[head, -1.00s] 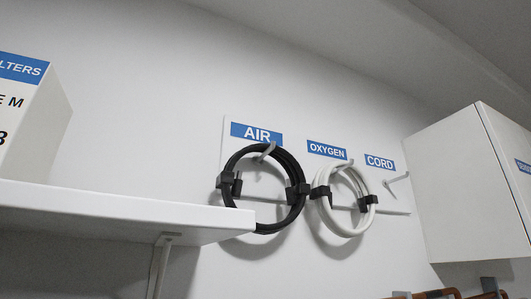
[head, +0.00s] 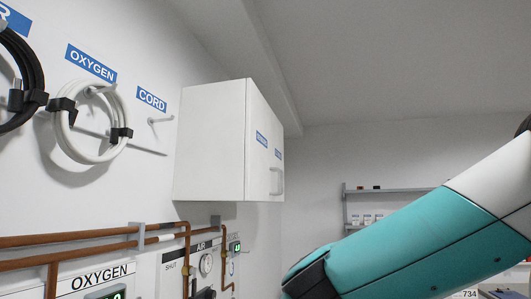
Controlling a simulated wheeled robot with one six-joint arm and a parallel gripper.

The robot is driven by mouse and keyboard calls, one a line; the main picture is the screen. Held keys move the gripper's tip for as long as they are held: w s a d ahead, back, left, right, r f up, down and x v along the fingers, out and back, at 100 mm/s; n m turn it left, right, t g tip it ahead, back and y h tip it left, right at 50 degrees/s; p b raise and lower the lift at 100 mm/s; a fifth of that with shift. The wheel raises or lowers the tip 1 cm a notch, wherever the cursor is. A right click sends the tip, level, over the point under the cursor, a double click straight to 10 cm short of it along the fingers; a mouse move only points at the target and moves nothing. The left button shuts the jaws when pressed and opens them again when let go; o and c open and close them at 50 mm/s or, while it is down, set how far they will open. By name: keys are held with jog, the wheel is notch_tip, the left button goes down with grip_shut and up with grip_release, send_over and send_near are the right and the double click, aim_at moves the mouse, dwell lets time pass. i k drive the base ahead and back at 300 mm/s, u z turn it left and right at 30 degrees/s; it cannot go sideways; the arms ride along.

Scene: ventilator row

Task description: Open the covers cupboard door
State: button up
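A white wall cupboard (head: 212,142) hangs in the middle of the head view, its side panel facing me. Its front (head: 262,150) is seen at a steep angle, with two small blue labels too small to read surely. A pale handle (head: 277,181) sits low at the far edge of the front. The front looks closed. My teal and white arm reaches in from the right, below and to the right of the cupboard, apart from it. My gripper is not visible; the arm's dark end runs out of the bottom of the view.
A white hose coil (head: 92,122) and a black coil (head: 22,80) hang on wall hooks at left. The CORD hook (head: 158,121) is empty. Copper pipes (head: 90,237) and gauges run below the cupboard. A grey shelf (head: 385,190) is on the far wall.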

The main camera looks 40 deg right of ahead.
aim_at(277, 128)
jog(key=z, duration=0.45)
jog(key=k, duration=0.6)
jog(key=z, duration=1.3)
jog(key=i, duration=2.55)
jog(key=u, duration=0.65)
